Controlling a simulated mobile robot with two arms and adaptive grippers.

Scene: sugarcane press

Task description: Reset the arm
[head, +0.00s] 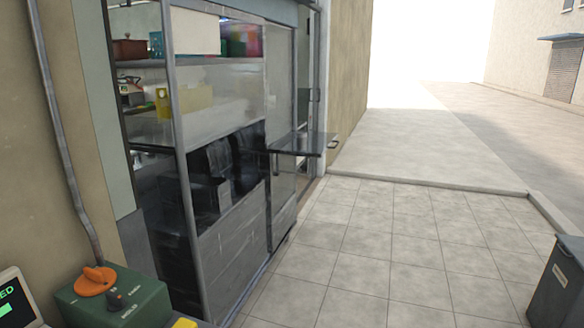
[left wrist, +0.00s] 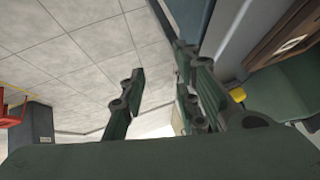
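My left gripper (left wrist: 158,65) shows in the left wrist view. Its dark green fingers are spread apart with nothing between them, and tiled paving lies beyond. No part of either arm shows in the head view. My right gripper is in neither view. In the head view, a green control box (head: 118,303) with an orange knob (head: 96,281) sits at the bottom left.
A screen (head: 14,303) and a yellow piece (head: 184,323) are near the box. A glass-fronted shop (head: 215,110) with shelves stands behind, with a small dark shelf (head: 304,144) jutting out. A grey bin (head: 557,290) is at right. The tiled floor (head: 390,245) between is clear.

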